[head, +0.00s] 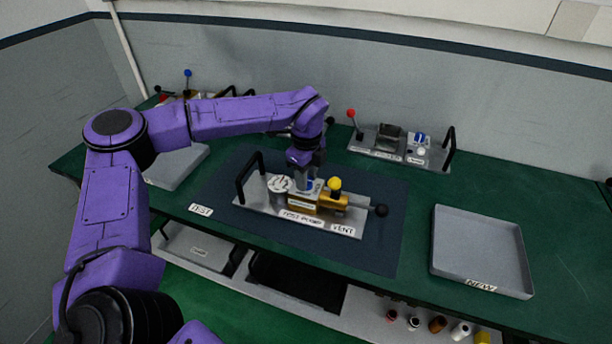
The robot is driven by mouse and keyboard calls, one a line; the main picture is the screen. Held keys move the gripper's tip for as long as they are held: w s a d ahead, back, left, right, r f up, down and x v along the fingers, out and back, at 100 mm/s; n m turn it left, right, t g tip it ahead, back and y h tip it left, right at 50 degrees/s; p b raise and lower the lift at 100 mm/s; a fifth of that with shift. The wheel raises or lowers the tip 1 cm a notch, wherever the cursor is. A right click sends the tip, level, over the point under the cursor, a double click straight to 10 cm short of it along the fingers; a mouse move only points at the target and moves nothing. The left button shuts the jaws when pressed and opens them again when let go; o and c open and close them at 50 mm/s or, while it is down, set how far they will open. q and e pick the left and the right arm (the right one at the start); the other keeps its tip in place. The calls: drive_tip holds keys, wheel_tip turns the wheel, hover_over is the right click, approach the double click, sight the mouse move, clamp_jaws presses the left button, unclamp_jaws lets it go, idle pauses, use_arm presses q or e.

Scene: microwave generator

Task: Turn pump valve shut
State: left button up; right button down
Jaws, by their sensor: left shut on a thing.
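A grey plate (262,209) with a pump assembly lies on the dark blue mat in the middle of the bench. Its labels appear to read TEST PUMP and VENT. It carries a round gauge (279,184), a brass body (301,203), a yellow knob (334,184) and a black ball-ended lever (381,210). My left gripper (307,183) points down over the brass body, left of the yellow knob, shut on a small blue valve handle there. The fingers hide most of the handle, so its angle cannot be told. My right gripper is not in view.
An empty grey tray (480,252) labelled NEW is at the right. Another plate (372,152) with a red-knobbed lever stands behind, by the wall. A grey tray (176,167) lies at the left behind my arm. Several small bottles (437,324) stand on a shelf below.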

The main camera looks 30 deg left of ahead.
use_arm(q)
drive_tip(key=m, duration=0.3)
drive_tip(key=shift+m, duration=0.3)
drive_tip(key=m, duration=0.4)
drive_tip(key=shift+m, duration=0.3)
drive_tip(key=m+p, duration=0.1)
drive_tip(key=m, duration=0.3)
drive_tip(key=shift+r+m+p, duration=0.1)
drive_tip(key=shift+m+p, duration=0.2)
drive_tip(key=shift+p, duration=0.05)
drive_tip(key=shift+m+p, duration=0.85)
drive_tip(key=shift+m, duration=1.45)
drive_tip(key=o, duration=1)
drive_tip(key=shift+o, duration=0.2)
drive_tip(key=shift+w, duration=0.1)
